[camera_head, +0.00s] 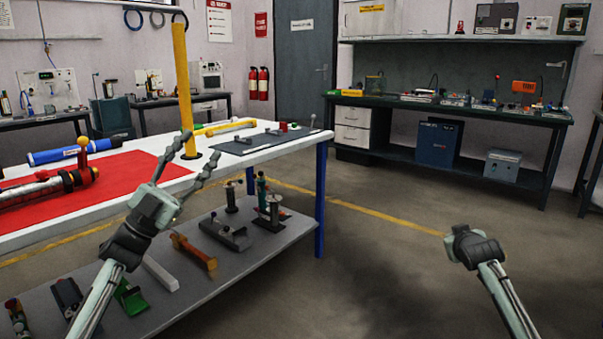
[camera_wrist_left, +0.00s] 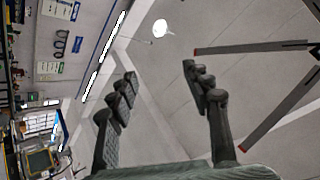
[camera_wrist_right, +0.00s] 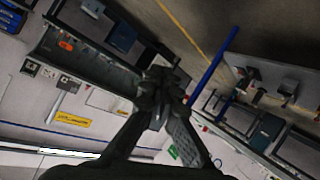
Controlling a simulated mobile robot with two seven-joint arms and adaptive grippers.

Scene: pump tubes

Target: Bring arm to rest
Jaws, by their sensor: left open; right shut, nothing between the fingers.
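My left gripper (camera_head: 202,148) is open and raised in front of the white table's (camera_head: 130,205) near edge in the head view. Its two fingers point up and stand apart. In the left wrist view, the open fingers (camera_wrist_left: 163,85) have nothing between them, with the ceiling behind. My right gripper (camera_head: 463,243) is at the right of the head view, above the open floor and away from the tables. In the right wrist view, its fingers (camera_wrist_right: 160,82) are together and hold nothing.
A yellow post (camera_head: 181,80) stands on the table behind my left gripper. A red mat (camera_head: 130,172) with a red tube assembly (camera_head: 45,187) lies at left. The lower shelf (camera_head: 190,285) carries several tools. A dark workbench (camera_head: 460,108) stands at back right. Floor between is clear.

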